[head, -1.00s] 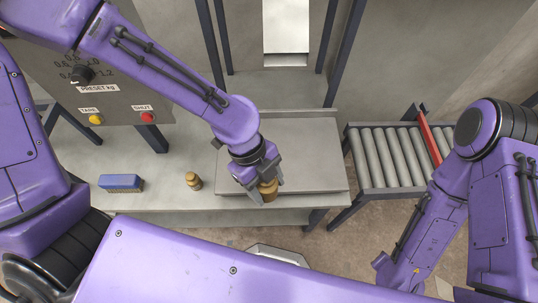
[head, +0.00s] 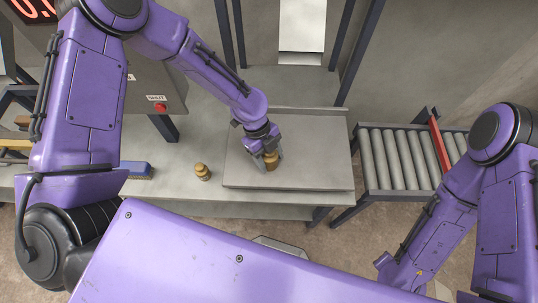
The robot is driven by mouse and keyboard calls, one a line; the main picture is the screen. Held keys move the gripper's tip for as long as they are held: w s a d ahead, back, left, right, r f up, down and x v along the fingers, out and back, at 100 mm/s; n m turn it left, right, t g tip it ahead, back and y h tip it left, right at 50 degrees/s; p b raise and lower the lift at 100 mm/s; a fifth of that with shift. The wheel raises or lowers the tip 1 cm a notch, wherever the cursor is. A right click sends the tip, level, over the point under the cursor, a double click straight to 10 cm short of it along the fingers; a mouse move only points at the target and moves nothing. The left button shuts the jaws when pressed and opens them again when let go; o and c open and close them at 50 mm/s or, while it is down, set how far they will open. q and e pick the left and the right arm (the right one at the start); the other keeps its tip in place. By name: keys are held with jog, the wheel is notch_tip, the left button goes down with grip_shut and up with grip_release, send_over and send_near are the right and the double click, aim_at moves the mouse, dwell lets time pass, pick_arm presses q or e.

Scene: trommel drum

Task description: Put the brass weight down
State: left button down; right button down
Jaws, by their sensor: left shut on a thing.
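The brass weight (head: 271,162) is in my left gripper (head: 268,158), whose fingers are shut around it. They are over the front part of a flat grey plate (head: 310,170) on the bench. I cannot tell whether the weight's base touches the plate. A second, smaller brass weight (head: 202,172) stands upright on the bench, left of the plate. My right arm is at the right, and its gripper is not clearly in view.
A roller conveyor (head: 385,160) with a red bar (head: 439,143) stands right of the plate. A blue brush (head: 135,169) lies on the bench at the left. A panel with a red SHUT button (head: 160,107) stands behind. A pale chute (head: 302,25) hangs above the plate's back. Most of the plate is bare.

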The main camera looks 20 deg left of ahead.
pick_arm(q)
jog(key=shift+c, duration=1.5)
grip_release()
jog(key=shift+f, duration=0.1)
jog(key=shift+s, duration=0.1)
jog(key=v, duration=1.2)
jog(key=shift+b, duration=0.3)
